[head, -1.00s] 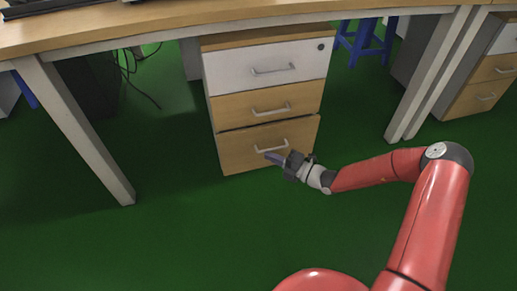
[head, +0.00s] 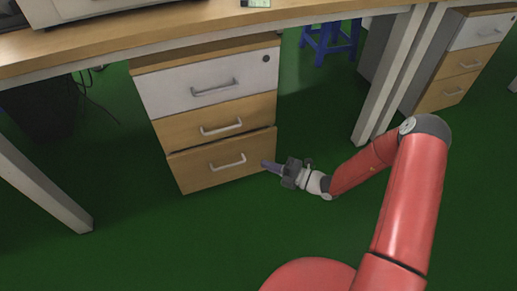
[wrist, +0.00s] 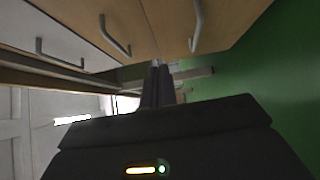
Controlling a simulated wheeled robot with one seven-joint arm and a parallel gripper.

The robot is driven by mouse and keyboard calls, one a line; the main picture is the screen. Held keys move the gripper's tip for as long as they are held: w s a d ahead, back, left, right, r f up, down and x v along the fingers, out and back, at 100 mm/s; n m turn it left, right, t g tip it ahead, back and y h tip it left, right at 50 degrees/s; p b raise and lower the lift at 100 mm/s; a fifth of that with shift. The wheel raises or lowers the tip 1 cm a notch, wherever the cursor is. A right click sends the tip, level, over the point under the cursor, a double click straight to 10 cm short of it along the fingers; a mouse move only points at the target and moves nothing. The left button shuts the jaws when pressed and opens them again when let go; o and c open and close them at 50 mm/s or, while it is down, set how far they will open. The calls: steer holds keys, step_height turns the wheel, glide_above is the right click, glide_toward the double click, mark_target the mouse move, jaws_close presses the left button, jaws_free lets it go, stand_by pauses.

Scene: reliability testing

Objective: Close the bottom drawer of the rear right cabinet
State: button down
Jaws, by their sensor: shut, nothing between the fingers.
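A drawer cabinet (head: 210,115) stands under the desk, with a white top drawer and two wood-coloured drawers below. Its bottom drawer (head: 200,172) sticks out slightly, with a dark gap along its top edge. My gripper (head: 265,165) is shut and empty, its fingertips at the right edge of the bottom drawer front; I cannot tell whether they touch it. In the wrist view the shut fingers (wrist: 158,72) point along the drawer fronts, and the bottom drawer's handle (wrist: 196,26) shows above them to the right.
A second drawer cabinet (head: 455,75) stands farther right, behind white desk legs (head: 390,85). A blue stool (head: 328,42) is behind the desk. The desk top (head: 120,45) overhangs the cabinet. The green floor (head: 130,245) in front is clear.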

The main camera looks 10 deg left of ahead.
mark_target(238, 141)
steer(key=x, duration=0.3)
steer(key=w+b+x, duration=0.1)
steer(key=x, duration=0.7)
steer(key=shift+w, duration=0.35)
steer(key=shift+w+a+b, duration=0.3)
steer(key=shift+w+a, duration=0.1)
steer(key=shift+w, duration=0.15)
steer(key=shift+w+a, duration=0.35)
steer(key=shift+w, duration=0.2)
steer(key=shift+w+a, duration=0.35)
steer(key=shift+w, duration=0.2)
steer(key=shift+w+r, duration=0.2)
steer(key=shift+w, duration=0.05)
